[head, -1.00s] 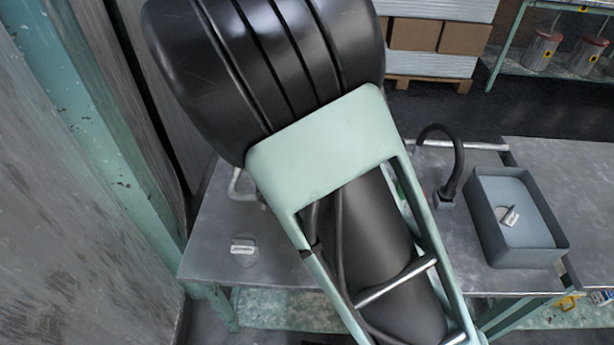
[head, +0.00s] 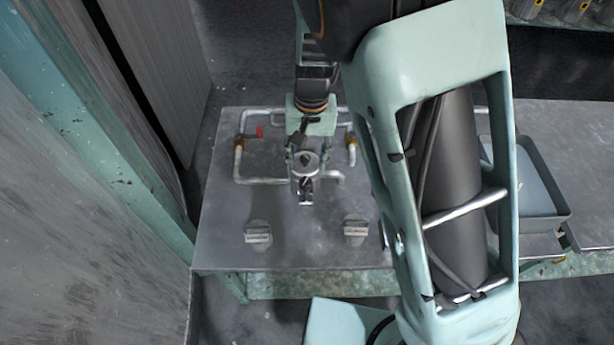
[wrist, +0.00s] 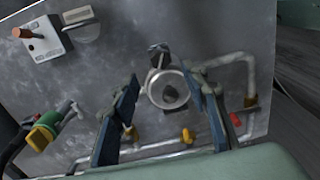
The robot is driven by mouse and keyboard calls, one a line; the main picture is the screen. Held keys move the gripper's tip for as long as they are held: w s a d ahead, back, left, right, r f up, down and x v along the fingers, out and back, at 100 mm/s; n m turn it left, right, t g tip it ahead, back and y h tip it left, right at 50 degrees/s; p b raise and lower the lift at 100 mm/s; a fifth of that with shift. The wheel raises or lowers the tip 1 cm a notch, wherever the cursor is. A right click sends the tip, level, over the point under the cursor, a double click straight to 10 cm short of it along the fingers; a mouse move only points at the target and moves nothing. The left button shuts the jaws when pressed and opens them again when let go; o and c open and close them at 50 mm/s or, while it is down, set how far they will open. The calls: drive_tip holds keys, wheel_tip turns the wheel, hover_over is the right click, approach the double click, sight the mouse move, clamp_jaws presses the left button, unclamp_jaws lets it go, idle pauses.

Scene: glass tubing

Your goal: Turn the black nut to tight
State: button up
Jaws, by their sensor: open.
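My gripper (head: 305,188) hangs over the grey metal table in the head view. In the wrist view my gripper (wrist: 163,84) is open, with its two blue fingers apart. Between and beyond the fingertips is a round pale metal fitting (wrist: 154,90) with a dark round piece (wrist: 170,94) in its middle. A small dark clamp-like part (wrist: 159,48) sits at its far side. I cannot tell for sure which dark part is the black nut. The fingers look apart from the fitting, one to each side.
Pale pipes (head: 262,181) with brass fittings and a red handle (head: 260,132) run along the table (head: 225,215). Two grey knobs (head: 258,235) (head: 356,230) stand near the front edge. A grey bin (head: 560,213) is at right. A black hose with a green coupling (wrist: 50,120) shows in the wrist view.

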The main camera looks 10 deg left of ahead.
sight(306, 181)
drive_tip(key=f, duration=0.4)
drive_tip(key=f+b, duration=0.1)
drive_tip(key=f, duration=0.3)
drive_tip(key=shift+a+f, duration=0.2)
drive_tip(key=shift+f, duration=0.05)
clamp_jaws()
drive_tip(key=shift+r+m, duration=0.15)
drive_tip(key=shift+m, duration=0.15)
drive_tip(key=shift+m+p, duration=0.45)
drive_tip(key=shift+m, duration=0.05)
unclamp_jaws()
